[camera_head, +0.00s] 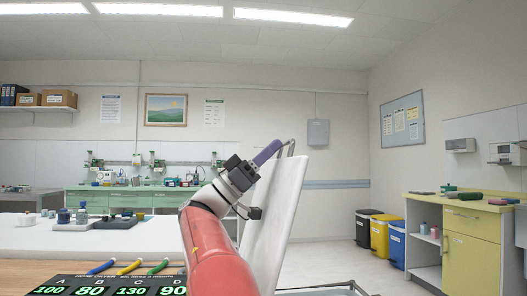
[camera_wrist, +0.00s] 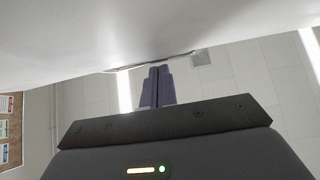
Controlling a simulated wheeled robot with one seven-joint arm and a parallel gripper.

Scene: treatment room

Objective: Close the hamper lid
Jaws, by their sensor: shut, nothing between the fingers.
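The white hamper lid (camera_head: 280,215) stands raised, nearly upright and tilted a little, right of centre in the head view. It also fills the top of the wrist view as a pale surface (camera_wrist: 120,30). My gripper (camera_head: 276,146) is at the lid's upper edge, on its left side, with its purple fingers shut and empty. In the wrist view the fingers (camera_wrist: 158,72) are together and their tips reach the lid's edge; I cannot tell whether they touch it. A metal frame (camera_head: 345,289) shows at the bottom, right of the lid; most of the hamper is out of view.
Black, yellow and blue bins (camera_head: 380,236) and a yellow cabinet (camera_head: 468,245) stand at right. The floor (camera_head: 325,258) between lid and bins is clear.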

